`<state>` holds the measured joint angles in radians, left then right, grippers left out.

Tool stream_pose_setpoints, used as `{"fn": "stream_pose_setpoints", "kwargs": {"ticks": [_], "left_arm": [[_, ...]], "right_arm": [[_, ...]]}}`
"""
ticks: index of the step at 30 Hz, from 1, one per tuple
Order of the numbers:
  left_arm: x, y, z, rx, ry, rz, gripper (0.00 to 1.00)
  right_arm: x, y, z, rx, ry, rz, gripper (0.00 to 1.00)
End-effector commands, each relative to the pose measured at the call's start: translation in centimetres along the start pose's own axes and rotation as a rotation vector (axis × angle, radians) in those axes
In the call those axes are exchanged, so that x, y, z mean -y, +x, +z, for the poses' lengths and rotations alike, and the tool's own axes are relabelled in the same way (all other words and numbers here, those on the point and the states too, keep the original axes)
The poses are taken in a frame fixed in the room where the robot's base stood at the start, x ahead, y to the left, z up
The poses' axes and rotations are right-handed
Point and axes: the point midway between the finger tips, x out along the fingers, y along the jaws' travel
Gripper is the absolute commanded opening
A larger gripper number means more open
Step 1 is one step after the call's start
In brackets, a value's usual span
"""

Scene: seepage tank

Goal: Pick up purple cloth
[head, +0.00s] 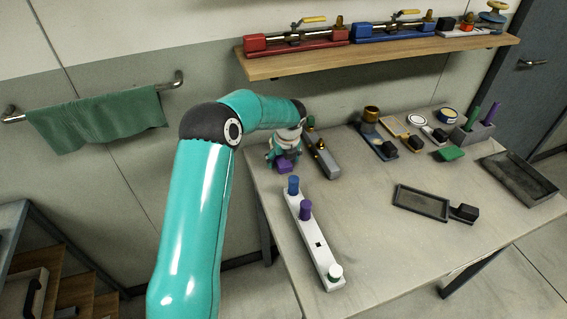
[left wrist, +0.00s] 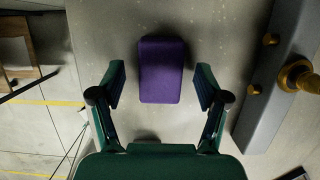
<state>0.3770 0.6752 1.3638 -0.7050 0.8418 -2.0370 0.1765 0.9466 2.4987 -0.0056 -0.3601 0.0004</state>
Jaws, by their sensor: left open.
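The purple cloth (head: 286,166) is a small folded block on the table near its back left corner. In the left wrist view the cloth (left wrist: 162,70) lies flat on the grey tabletop, between and slightly beyond my fingertips. My left gripper (head: 284,153) is above the cloth and partly hides it in the head view. In the left wrist view my left gripper (left wrist: 160,85) is open, with one finger on each side of the cloth and a visible gap on both sides. My right gripper is not in view.
A grey block with brass fittings (head: 322,158) stands just right of the cloth. A white strip with coloured pegs (head: 316,238) lies nearer. Trays (head: 421,203) and small tools fill the right side. A wall shelf (head: 380,57) is above. A green cloth (head: 95,120) hangs on a rail.

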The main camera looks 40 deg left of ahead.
Motion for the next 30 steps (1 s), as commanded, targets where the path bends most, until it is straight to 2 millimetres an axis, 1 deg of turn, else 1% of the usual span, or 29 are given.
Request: {"fn": "stream_pose_setpoints", "kwargs": {"ticks": [2,9,12,23,26,30], "left_arm": [[0.0,0.0,0.0,0.000,0.000,0.000,0.75],[0.0,0.0,0.0,0.000,0.000,0.001,0.35],[0.0,0.0,0.0,0.000,0.000,0.001,0.21],[0.0,-0.3,0.1,0.001,0.000,0.000,0.21],[0.0,-0.7,0.2,0.001,0.001,0.000,0.21],[0.0,-2.0,0.7,0.003,-0.001,-0.001,0.21]], "right_arm": [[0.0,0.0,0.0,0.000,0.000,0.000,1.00],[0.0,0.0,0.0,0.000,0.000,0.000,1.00],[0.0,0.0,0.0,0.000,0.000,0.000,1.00],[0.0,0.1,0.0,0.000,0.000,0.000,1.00],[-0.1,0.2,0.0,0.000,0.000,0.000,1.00],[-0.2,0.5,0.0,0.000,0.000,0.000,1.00]]}}
